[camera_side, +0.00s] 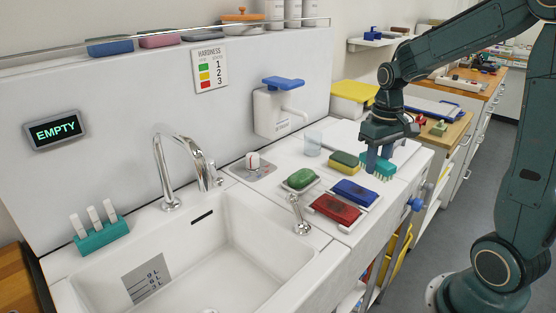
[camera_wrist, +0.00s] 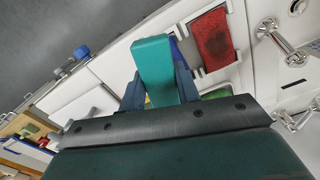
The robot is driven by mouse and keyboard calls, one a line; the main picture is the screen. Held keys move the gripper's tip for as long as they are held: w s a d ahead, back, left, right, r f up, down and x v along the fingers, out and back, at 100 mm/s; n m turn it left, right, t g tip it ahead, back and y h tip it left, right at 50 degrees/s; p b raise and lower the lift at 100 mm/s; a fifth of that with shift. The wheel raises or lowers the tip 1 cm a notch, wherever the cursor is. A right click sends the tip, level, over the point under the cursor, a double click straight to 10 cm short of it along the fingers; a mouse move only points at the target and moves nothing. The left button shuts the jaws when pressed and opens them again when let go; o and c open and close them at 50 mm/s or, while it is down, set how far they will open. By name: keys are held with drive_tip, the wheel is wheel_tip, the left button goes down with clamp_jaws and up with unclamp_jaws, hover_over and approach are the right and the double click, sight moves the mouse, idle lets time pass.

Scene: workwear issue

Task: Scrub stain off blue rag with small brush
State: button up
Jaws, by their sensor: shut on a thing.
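The brush's teal top (camera_wrist: 153,62) also shows between my fingers in the wrist view. The blue rag (camera_side: 355,192) lies folded in a white tray, in front of and below the brush, with a gap between them. In the wrist view the brush and fingers hide most of it. No stain can be made out on its visible face. A red rag (camera_side: 335,209) with a darker patch (camera_wrist: 222,43) lies beside it.
A clear cup (camera_side: 313,144) stands behind. A chrome lever (camera_side: 298,217) rises by the sink (camera_side: 235,250). The counter ends just right of the tray.

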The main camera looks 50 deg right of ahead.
hover_over(370, 196)
drive_tip(key=shift+s+f, duration=0.1)
drive_tip(key=shift+f, duration=2.6)
drive_tip(key=shift+w+f, duration=0.3)
drive_tip(key=shift+f, duration=0.5)
drive_tip(key=shift+c, duration=0.3)
drive_tip(key=shift+w+f, duration=0.1)
drive_tip(key=shift+w, duration=2.8)
drive_tip(key=shift+s, duration=3.2)
drive_tip(key=shift+r, duration=4.15)
